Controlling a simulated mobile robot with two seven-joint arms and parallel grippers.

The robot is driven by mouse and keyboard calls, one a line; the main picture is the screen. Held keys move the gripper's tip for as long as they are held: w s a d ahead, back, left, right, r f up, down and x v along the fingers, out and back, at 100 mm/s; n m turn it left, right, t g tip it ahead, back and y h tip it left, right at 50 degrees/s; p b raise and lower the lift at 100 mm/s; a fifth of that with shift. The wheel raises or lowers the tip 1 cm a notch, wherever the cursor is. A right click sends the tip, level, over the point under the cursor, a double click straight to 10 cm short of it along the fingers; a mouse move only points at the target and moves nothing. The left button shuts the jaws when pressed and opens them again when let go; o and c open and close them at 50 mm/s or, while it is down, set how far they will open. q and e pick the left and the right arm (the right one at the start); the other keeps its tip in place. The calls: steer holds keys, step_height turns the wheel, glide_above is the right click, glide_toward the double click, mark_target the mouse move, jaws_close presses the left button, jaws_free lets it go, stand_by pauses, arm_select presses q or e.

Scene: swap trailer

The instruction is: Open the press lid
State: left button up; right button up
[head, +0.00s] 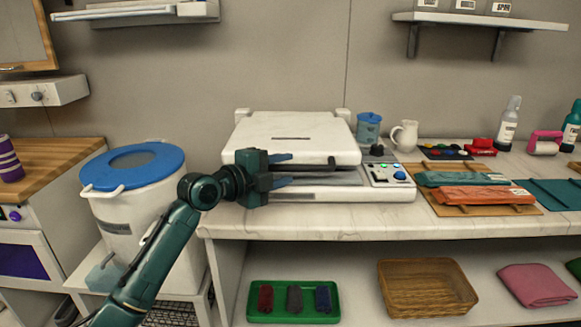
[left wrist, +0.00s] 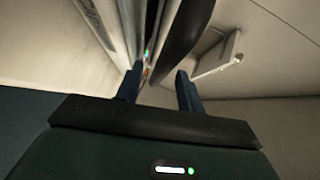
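The white press (head: 340,192) stands on the counter, with its flat lid (head: 292,130) lying over the base. A dark gap shows between the lid's front edge and the base. My left gripper (head: 283,170) is at the press's front left, its two blue fingers apart, one above the other, pointing right along the front edge. In the left wrist view the open fingers (left wrist: 158,88) show with a dark edge of the press (left wrist: 186,35) beyond them. I cannot tell whether they touch it. My right gripper is not in view.
A control panel (head: 388,175) with buttons is at the press's right. A blue mug (head: 369,128) and a white pitcher (head: 405,136) stand behind it. A white bin with a blue lid (head: 132,166) is at the left.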

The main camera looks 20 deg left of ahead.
arm_select(q)
steer(key=shift+x, duration=1.4)
steer(key=shift+c, duration=0.4)
jaws_close()
